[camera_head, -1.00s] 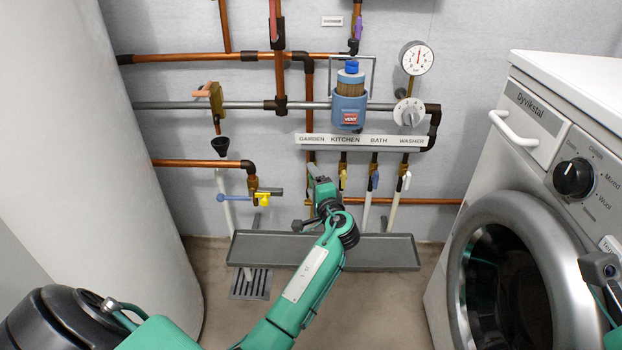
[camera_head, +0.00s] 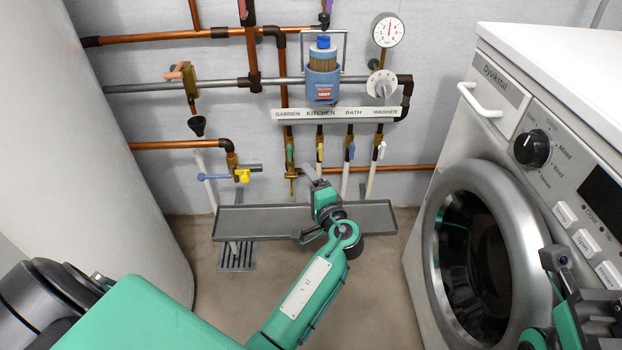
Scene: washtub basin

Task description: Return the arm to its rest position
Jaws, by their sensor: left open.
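My left arm (camera_head: 305,285) comes in from the lower left, green with black joints. My left gripper (camera_head: 311,177) is at its far end, above the grey tray and in front of the wall pipes, pointing away from me. It is open and I see nothing held in it. The fingers are small and partly hidden by the wrist. Part of my right arm (camera_head: 565,325) shows at the lower right, in front of the washing machine; its gripper fingers do not show.
A grey tray (camera_head: 245,220) runs along the wall. Above it are several valves (camera_head: 320,150), a labelled strip (camera_head: 335,114), a blue filter (camera_head: 322,82) and a gauge (camera_head: 388,30). A washing machine (camera_head: 480,190) stands right, a white cylinder (camera_head: 100,150) left. A floor drain (camera_head: 238,258) lies below.

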